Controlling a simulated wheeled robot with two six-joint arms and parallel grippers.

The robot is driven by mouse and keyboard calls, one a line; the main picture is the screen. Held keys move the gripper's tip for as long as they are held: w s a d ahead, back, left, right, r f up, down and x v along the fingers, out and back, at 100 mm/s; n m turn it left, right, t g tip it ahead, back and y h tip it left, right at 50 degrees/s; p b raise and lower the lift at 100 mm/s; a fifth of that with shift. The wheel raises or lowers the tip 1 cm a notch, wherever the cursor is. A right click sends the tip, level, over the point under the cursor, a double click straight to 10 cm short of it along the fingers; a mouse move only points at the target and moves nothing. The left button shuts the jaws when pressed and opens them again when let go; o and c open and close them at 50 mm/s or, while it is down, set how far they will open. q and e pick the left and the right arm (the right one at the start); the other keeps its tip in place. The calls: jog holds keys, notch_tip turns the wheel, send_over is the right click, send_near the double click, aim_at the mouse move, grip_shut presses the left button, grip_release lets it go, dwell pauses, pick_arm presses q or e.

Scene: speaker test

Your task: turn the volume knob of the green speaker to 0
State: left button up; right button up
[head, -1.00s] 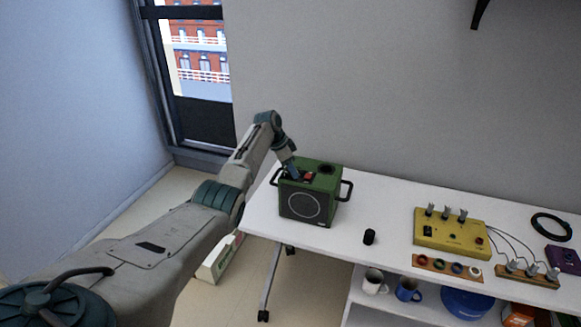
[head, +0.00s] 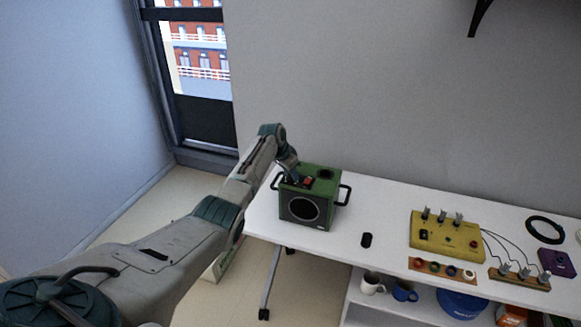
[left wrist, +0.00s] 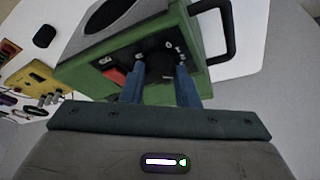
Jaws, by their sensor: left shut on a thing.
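The green speaker (head: 319,185) stands at the left end of the white table, with a dark round grille on its front and a black handle on each side. My left gripper (head: 292,179) reaches down onto its top from the left. In the left wrist view, the two blue fingers of my left gripper (left wrist: 160,84) are shut on the black volume knob (left wrist: 159,65), one finger on each side. Small white marks show on the dark panel around the knob. A red switch (left wrist: 113,77) is beside it. My right gripper is not in view.
A small black object (head: 367,240) lies on the white table (head: 390,205) right of the speaker. Further right are a yellow box (head: 445,234) with wires, a purple box (head: 556,262) and a black ring (head: 546,230). Mugs stand on the shelf below.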

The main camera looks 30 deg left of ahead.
pick_arm(q)
jog(key=n+y+p, duration=0.1)
jog(key=n, duration=0.1)
jog(key=n+p, duration=0.2)
jog(key=shift+d+r+n+y, duration=0.2)
jog(key=shift+n+y, duration=0.1)
jog(key=shift+y, duration=0.1)
jog(key=shift+n+y+p, duration=0.4)
jog(key=shift+n+p, duration=0.1)
jog(key=shift+n, duration=0.4)
jog(key=shift+w+f+n+y, duration=0.1)
jog(key=shift+n+y, duration=0.2)
jog(key=shift+n, duration=0.7)
jog(key=n+y, duration=0.1)
jog(key=n, duration=0.1)
jog(key=shift+d+f+n+g, duration=0.1)
jog(key=shift+n+g, duration=0.2)
jog(key=shift+n+g+y+b, duration=0.3)
jog(key=shift+n+b, duration=0.2)
jog(key=shift+n, duration=0.6)
jog(key=shift+w+n+g+y+b, duration=0.1)
jog(key=shift+n+g+y+b, duration=0.2)
jog(key=shift+n+b, duration=0.5)
jog(key=shift+n, duration=0.3)
